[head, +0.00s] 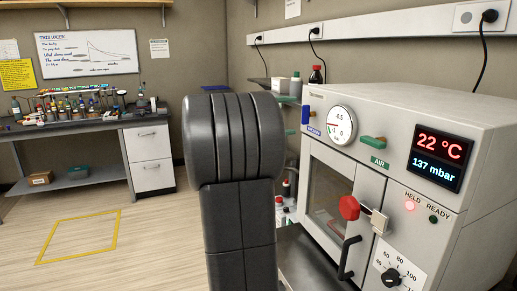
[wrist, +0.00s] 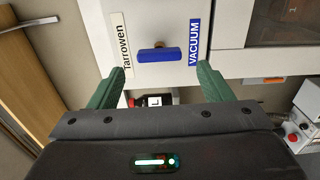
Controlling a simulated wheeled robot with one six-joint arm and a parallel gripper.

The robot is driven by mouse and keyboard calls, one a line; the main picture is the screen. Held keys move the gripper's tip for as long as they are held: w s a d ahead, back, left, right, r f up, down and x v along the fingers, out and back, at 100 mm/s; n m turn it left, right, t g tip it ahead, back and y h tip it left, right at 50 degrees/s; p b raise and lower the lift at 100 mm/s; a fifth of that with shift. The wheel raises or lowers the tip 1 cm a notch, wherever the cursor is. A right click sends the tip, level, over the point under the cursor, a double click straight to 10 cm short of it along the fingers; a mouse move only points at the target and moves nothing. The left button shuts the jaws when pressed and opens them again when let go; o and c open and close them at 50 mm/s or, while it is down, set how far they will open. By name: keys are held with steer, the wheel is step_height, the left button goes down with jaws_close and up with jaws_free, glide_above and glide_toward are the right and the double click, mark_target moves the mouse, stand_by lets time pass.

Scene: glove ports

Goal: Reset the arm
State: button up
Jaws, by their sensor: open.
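My gripper (wrist: 161,70) is open in the wrist view, with its two green fingers apart and nothing between them. A blue valve handle (wrist: 159,55) lies just beyond the fingertips, roughly centred; I see no contact. The handle lies level in the wrist view, beside the blue VACUUM label (wrist: 194,42). In the head view, the blue handle (head: 306,115) shows at the left of the vacuum oven's front. My dark arm stands upright in the middle of the head view, and my gripper is not visible there.
The vacuum oven (head: 440,110) fills the right, its door shut, with a red knob (head: 349,208) and black handle (head: 347,258). Its display (head: 437,158) reads 22 °C and 137 mbar; the HELD lamp glows red. A green AIR valve (head: 373,142) sits above the door. Floor at left is clear.

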steer(key=shift+w+d+r+m+p, duration=0.2)
steer(key=shift+d+m, duration=0.45)
steer(key=shift+m, duration=2.3)
steer(key=shift+w+d+r+m+p, duration=0.25)
steer(key=shift+d+m, duration=0.45)
steer(key=shift+m, duration=2.3)
steer(key=shift+w+d+f+m+p, duration=0.1)
steer(key=shift+d+m+p, duration=0.4)
steer(key=shift+m, duration=2.45)
steer(key=shift+d, duration=0.15)
